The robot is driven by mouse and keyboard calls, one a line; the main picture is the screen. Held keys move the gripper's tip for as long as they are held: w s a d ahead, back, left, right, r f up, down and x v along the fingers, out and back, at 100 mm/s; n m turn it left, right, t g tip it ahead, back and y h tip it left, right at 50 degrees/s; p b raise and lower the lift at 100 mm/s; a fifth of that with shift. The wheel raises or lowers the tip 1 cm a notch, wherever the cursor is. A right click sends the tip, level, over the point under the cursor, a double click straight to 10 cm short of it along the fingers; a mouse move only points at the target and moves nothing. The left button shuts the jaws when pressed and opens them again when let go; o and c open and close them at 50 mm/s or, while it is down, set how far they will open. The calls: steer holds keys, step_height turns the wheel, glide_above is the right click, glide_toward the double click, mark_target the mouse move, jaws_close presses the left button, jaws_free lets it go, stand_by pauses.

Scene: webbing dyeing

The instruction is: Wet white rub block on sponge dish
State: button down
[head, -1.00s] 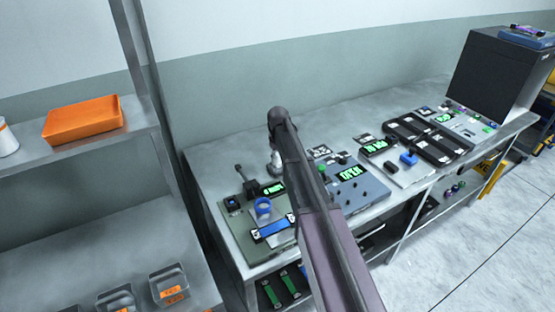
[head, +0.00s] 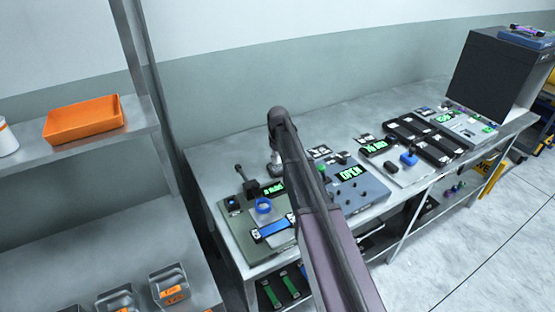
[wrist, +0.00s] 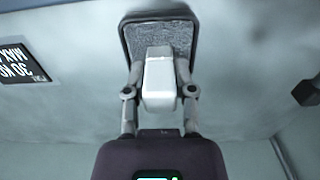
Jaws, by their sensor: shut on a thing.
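My gripper (wrist: 160,90) is shut on the white rub block (wrist: 160,82), with one finger on each side of it. The sponge dish (wrist: 126,44) has a dark rim and a speckled grey sponge (wrist: 160,33). The far end of the block overlaps the sponge in the wrist view; whether it presses on it I cannot tell. In the head view my gripper (head: 275,165) points down at the back of the bench, partly covered by my arm. The block and dish cannot be made out there.
A black card with white print (wrist: 22,63) lies left of the dish. On the bench (head: 215,165) stand a green fixture with a blue strap (head: 272,229), a grey unit with a green display (head: 360,190) and black trays (head: 430,150). A shelf with an orange tray (head: 85,120) is at left.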

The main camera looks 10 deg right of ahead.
steer(key=shift+r+p, duration=3.45)
steer(key=shift+p, duration=0.1)
